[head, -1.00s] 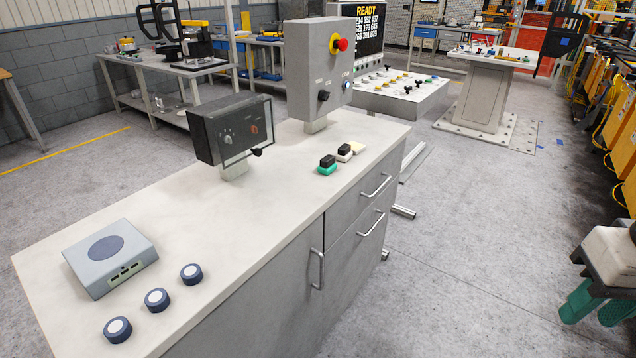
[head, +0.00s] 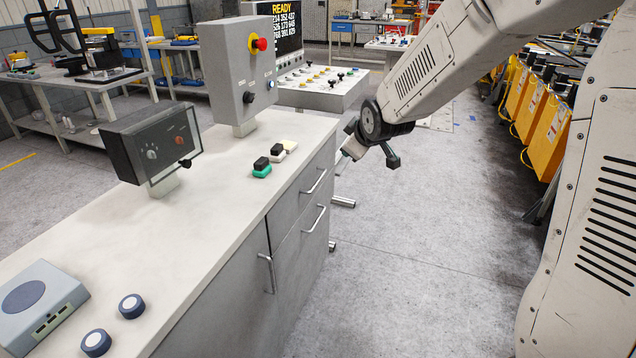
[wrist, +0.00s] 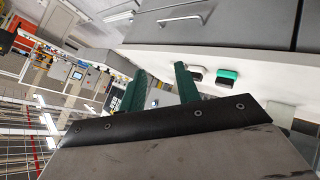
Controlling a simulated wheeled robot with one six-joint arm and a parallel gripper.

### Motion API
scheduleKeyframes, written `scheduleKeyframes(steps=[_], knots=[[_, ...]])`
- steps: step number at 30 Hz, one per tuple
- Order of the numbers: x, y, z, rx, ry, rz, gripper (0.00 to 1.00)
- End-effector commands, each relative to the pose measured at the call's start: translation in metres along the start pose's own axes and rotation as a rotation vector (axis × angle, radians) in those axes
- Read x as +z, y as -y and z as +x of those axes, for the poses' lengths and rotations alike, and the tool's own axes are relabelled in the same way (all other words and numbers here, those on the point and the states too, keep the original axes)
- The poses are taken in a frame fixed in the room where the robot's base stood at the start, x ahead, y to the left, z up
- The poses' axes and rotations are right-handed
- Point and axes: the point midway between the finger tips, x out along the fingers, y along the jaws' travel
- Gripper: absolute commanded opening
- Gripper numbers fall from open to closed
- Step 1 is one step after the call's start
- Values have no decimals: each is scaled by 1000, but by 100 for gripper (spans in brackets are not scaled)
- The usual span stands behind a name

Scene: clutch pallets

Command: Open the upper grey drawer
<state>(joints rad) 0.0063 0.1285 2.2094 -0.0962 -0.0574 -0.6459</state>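The upper grey drawer (head: 291,206) is at the top of the cabinet's right front face and looks closed. Its bar handle (head: 315,182) is bare, with the lower drawer's handle (head: 315,219) below it. My gripper (head: 368,156) is in the air to the right of the cabinet's far end, apart from the handle. In the wrist view its two green fingers (wrist: 160,82) are spread with nothing between them. That view also shows a bar handle (wrist: 180,20) on the grey front, beyond the fingers; the view is tilted.
The countertop (head: 225,205) carries a dark meter box (head: 150,145), a grey control box (head: 240,75), small black and green blocks (head: 262,168) and round blue knobs (head: 131,306). A door handle (head: 267,272) sticks out left of the drawers. The floor (head: 400,260) beside the cabinet is clear.

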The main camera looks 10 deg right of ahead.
Motion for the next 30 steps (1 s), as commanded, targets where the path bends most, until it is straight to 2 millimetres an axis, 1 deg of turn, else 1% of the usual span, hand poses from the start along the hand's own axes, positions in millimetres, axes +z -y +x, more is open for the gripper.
scheduleKeyframes(steps=[1, 2, 3, 5, 6, 8, 9, 11, 12, 15, 18, 21, 26, 30], knots=[[-1, -1, 30, 25, -31, -45, 33], [-4, -2, 46, 46, -59, -78, 33], [-6, -4, 66, 75, -94, -121, 33], [-9, -3, 96, 119, -146, -187, 33], [-10, -2, 115, 151, -181, -229, 33], [-9, 1, 142, 201, -230, -292, 33], [-7, 4, 160, 235, -261, -332, 33], [-3, 11, 184, 290, -308, -392, 33], [1, 17, 199, 326, -336, -430, 33], [14, 34, 231, 424, -403, -519, 33], [30, 53, 254, 518, -456, -592, 33], [44, 68, 267, 592, -492, -643, 33], [58, 84, 276, 667, -523, -687, 33], [59, 86, 281, 692, -532, -700, 33]])
